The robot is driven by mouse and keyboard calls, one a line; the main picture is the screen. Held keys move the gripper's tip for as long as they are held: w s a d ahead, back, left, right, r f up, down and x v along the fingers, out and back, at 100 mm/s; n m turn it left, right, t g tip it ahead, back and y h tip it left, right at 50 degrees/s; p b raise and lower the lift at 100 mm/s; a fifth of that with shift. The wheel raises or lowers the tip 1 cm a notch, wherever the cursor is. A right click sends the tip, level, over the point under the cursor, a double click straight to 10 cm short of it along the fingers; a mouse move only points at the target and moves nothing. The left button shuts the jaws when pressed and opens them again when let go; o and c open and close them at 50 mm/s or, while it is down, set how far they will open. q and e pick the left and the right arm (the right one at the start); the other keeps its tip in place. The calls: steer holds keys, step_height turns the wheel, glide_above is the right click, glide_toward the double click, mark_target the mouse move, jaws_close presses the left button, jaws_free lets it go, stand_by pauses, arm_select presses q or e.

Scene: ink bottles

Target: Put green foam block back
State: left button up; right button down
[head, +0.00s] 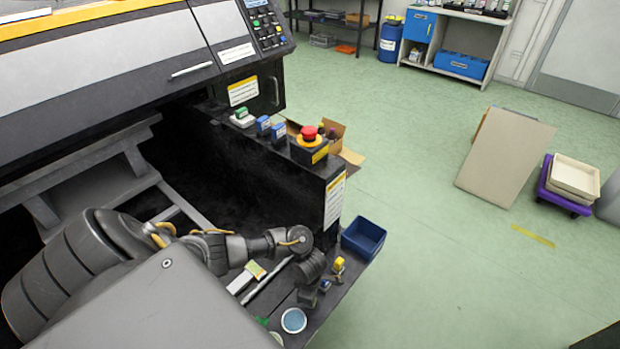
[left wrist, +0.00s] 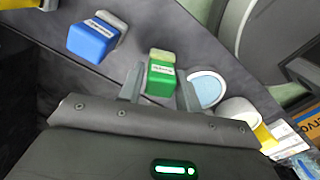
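A green block (left wrist: 160,75) with a white label stands on the dark shelf in the left wrist view, just beyond and between my left fingertips. I cannot tell whether the fingers touch it. In the head view a bit of green (head: 262,321) beside the round blue-topped container (head: 293,320) looks like the same block, mostly hidden. My left gripper (left wrist: 160,88) is open, with its two fingers apart. In the head view it hangs over the shelf (head: 335,297), its fingertips hard to make out. My right gripper is not in view.
A blue block (left wrist: 92,40) stands left of the green one. The blue-topped round container (left wrist: 206,90) is close on the right. A blue bin (head: 363,238) sits at the shelf's end. Green and blue blocks (head: 263,124) and a red button (head: 309,133) line the machine ledge.

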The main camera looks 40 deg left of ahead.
arm_select(q)
steer(key=shift+o, duration=1.2)
steer(key=shift+r+p, duration=0.3)
steer(key=shift+r, duration=0.25)
step_height(320, 180, up, 11)
steer(key=p, duration=0.3)
steer(key=shift+r+p, duration=0.15)
steer(key=shift+p, duration=0.2)
